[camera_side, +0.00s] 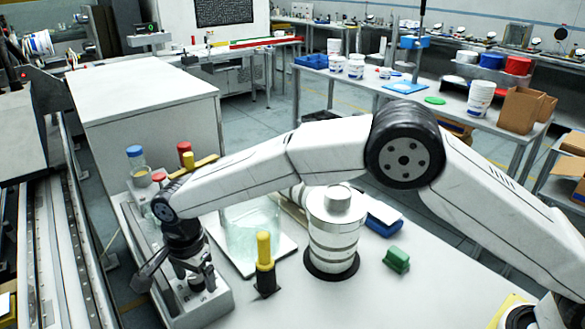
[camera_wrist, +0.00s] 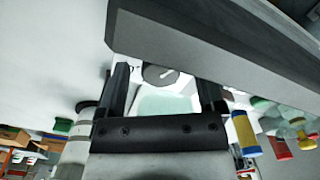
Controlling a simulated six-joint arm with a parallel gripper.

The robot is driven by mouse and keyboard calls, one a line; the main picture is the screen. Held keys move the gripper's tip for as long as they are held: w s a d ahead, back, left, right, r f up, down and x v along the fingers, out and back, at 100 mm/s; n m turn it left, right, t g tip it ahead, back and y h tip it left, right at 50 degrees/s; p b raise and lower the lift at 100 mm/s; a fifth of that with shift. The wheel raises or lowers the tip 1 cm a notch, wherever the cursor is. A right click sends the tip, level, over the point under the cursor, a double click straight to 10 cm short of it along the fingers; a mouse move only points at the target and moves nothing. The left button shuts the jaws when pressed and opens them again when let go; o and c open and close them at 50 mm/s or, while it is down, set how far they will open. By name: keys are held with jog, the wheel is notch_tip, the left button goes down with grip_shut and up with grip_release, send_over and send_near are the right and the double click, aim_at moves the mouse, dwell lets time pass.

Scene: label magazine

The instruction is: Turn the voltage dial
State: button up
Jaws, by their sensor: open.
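The voltage dial (camera_wrist: 155,77) is a dark round knob with a white mark. In the wrist view it shows between my gripper's two fingers, partly cut off by the dark edge above it. My gripper (camera_wrist: 164,80) is open, with one finger on each side of the dial and nothing held. In the side view my gripper (camera_side: 194,274) points down over the front end of a long grey unit (camera_side: 214,300). The fingers hide most of the dial there, and I cannot tell whether they touch it.
A yellow-handled tool (camera_side: 264,252) stands upright just right of the grey unit. A glass vessel (camera_side: 250,232) stands on a white plate behind it. A white cylinder (camera_side: 333,238) and a green block (camera_side: 397,260) are farther right. Bottles with coloured caps stand at the unit's far end.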

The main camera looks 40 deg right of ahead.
grip_shut()
